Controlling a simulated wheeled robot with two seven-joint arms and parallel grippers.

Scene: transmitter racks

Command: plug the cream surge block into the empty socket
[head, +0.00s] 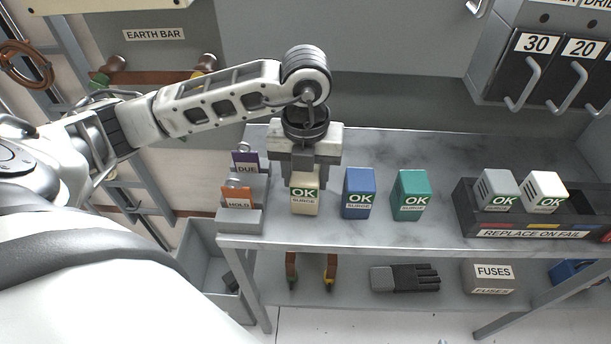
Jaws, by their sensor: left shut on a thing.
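The cream surge block (304,202), with a green OK label and the word SURGE, stands upright at the front of the grey marbled shelf top. My left gripper (304,176) comes down from above and is shut on the cream block's upper part. I cannot tell whether the block touches the shelf. A blue surge block (358,193) and a teal surge block (410,195) stand in a row to its right. My right gripper is not in view.
A dark tray (468,216) marked REPLACE ON FAIL holds a grey and a white block at the right. A tag holder (240,218) with DUE and HOLD tags stands left. Breakers (535,85) hang upper right. A glove (404,278) and a FUSES box (490,274) lie below.

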